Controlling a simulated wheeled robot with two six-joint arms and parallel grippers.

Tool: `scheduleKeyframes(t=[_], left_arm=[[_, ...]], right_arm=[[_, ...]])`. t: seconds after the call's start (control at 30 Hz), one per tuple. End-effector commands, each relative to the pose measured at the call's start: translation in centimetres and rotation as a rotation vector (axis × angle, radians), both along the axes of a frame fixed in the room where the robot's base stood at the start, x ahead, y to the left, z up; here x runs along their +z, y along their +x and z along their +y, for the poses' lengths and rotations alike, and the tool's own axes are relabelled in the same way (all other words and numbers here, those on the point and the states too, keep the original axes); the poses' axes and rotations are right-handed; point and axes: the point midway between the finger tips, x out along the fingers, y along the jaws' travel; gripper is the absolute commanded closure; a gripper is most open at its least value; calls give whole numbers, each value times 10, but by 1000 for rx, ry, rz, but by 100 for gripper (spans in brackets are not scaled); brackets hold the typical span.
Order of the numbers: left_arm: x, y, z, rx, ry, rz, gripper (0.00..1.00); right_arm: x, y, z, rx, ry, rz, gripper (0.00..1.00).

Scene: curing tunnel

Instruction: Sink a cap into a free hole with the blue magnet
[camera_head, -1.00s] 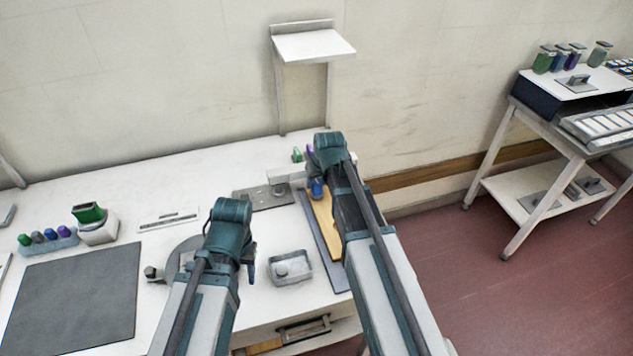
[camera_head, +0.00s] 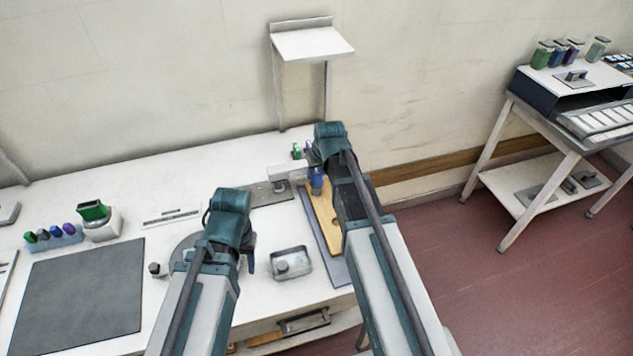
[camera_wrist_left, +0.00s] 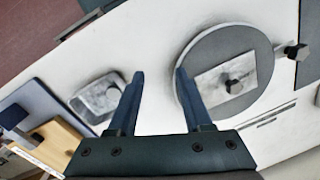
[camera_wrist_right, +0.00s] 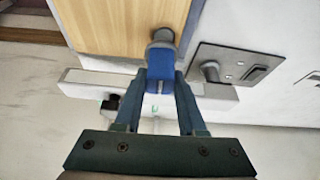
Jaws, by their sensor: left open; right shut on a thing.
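My right gripper (camera_wrist_right: 158,85) is shut on the blue magnet (camera_wrist_right: 160,66), which also shows in the head view (camera_head: 317,181). A grey cylindrical end shows at the magnet's far side, over the wooden board (camera_wrist_right: 105,22); I cannot tell whether it touches the board. The board (camera_head: 322,215) lies on a blue-grey base, partly hidden by my right arm, and a dark round spot shows on it. My left gripper (camera_wrist_left: 160,74) is open and empty above the white table.
A round grey plate (camera_wrist_left: 205,55) with a knob lies under my left gripper. A metal plate (camera_head: 268,194) with a post sits beside the board. A rack (camera_head: 55,243) of coloured pieces, a green-topped block (camera_head: 93,212) and a dark mat (camera_head: 80,298) are at left.

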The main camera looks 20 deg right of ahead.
Motion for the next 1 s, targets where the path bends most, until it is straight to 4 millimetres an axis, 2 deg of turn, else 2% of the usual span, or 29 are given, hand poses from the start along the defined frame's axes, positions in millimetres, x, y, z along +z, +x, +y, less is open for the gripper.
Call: scheduleKeyframes(t=[0.03, 0.63, 1.0], left_arm=[[6, 0, 0, 0, 0, 0, 50], [40, 0, 0, -1, 0, 0, 50], [41, 0, 0, -1, 0, 0, 50]], right_arm=[[6, 0, 0, 0, 0, 0, 100], [40, 0, 0, 0, 0, 0, 100], [41, 0, 0, 0, 0, 0, 100]])
